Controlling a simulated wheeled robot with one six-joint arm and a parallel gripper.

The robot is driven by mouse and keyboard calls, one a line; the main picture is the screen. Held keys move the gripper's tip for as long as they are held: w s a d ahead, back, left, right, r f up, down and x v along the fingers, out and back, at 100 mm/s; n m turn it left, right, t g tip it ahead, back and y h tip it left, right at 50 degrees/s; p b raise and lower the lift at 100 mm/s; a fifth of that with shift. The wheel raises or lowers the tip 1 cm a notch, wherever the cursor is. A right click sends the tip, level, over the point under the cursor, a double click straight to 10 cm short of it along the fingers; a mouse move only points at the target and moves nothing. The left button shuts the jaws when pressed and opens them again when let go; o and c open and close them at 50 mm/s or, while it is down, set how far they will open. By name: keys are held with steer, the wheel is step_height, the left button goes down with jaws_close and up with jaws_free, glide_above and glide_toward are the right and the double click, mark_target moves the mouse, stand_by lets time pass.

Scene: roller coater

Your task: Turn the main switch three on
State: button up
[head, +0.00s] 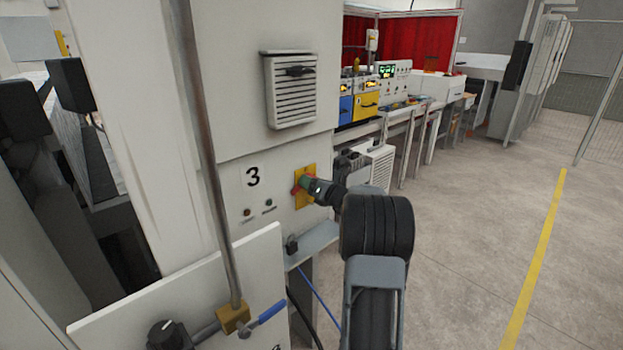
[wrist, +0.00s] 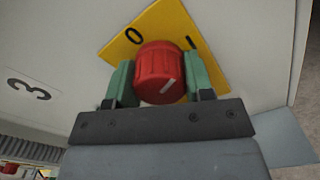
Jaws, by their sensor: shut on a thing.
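The main switch three is a red rotary knob (wrist: 160,74) on a yellow plate (wrist: 127,46) marked 0 and I. The plate also shows in the head view (head: 311,172), on the pale cabinet beside a black "3". In the head view my gripper (head: 308,187) hides most of the knob.
The cabinet (head: 215,160) carries a vent (head: 291,90) above and small indicators (head: 267,206) left of the switch. A vertical pipe (head: 208,150) and a blue-handled valve (head: 265,315) stand at the left. Open floor (head: 480,230) lies to the right.

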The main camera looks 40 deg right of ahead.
steer(key=shift+r+m+p, duration=0.1)
steer(key=shift+m+p, duration=1.35)
steer(key=shift+m, duration=0.85)
steer(key=o, duration=0.9)
steer(key=s+b, duration=0.1)
steer(key=s, duration=0.3)
steer(key=s+d+b, duration=0.1)
steer(key=s, duration=0.4)
steer(key=s+d+b, duration=0.1)
steer(key=s, duration=0.3)
steer(key=shift+s, duration=0.35)
steer(key=shift+m, duration=0.3)
